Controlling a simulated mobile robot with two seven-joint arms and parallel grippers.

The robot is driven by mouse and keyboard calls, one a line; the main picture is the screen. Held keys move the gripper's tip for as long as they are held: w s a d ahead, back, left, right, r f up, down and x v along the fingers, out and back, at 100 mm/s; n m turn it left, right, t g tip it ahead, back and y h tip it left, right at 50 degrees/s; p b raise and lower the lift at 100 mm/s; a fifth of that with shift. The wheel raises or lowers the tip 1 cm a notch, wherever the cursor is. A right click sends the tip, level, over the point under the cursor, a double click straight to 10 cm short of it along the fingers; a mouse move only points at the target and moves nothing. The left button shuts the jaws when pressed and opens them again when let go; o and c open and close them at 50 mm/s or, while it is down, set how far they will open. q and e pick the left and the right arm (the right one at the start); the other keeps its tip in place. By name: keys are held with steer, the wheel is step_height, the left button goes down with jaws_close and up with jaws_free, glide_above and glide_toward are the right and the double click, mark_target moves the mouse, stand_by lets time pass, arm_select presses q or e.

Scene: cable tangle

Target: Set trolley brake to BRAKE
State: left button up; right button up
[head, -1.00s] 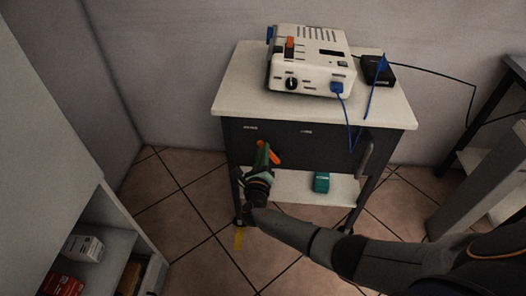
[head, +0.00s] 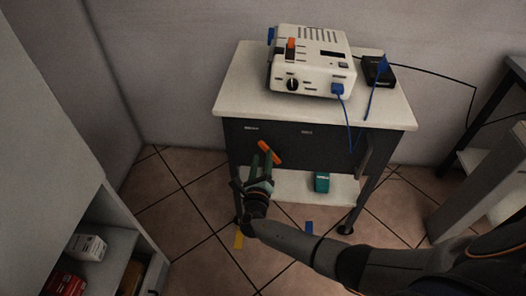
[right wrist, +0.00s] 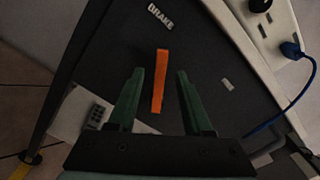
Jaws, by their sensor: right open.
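The trolley (head: 232,105) has a dark front panel (head: 340,150) with an orange brake lever (head: 269,152). In the head view the lever slants from upper left to lower right. In the right wrist view the lever (right wrist: 160,80) points with its far end toward the white BRAKE label (right wrist: 160,18). A second small label (right wrist: 227,85), unreadable, sits to the right. My right gripper (head: 262,170) is open just below the lever. In the right wrist view its fingers (right wrist: 159,75) stand either side of the lever's near end, with gaps on both sides. My left gripper is not in view.
On the trolley top stand a white device (head: 312,62) with a blue cable and a black box (head: 378,70). A teal box (head: 321,182) lies on the lower shelf.

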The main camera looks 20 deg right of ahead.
steer(key=p+v, duration=0.1)
steer(key=v, duration=0.8)
steer(key=shift+s+a+p, duration=0.2)
steer(key=shift+a+p, duration=0.05)
steer(key=shift+p, duration=0.05)
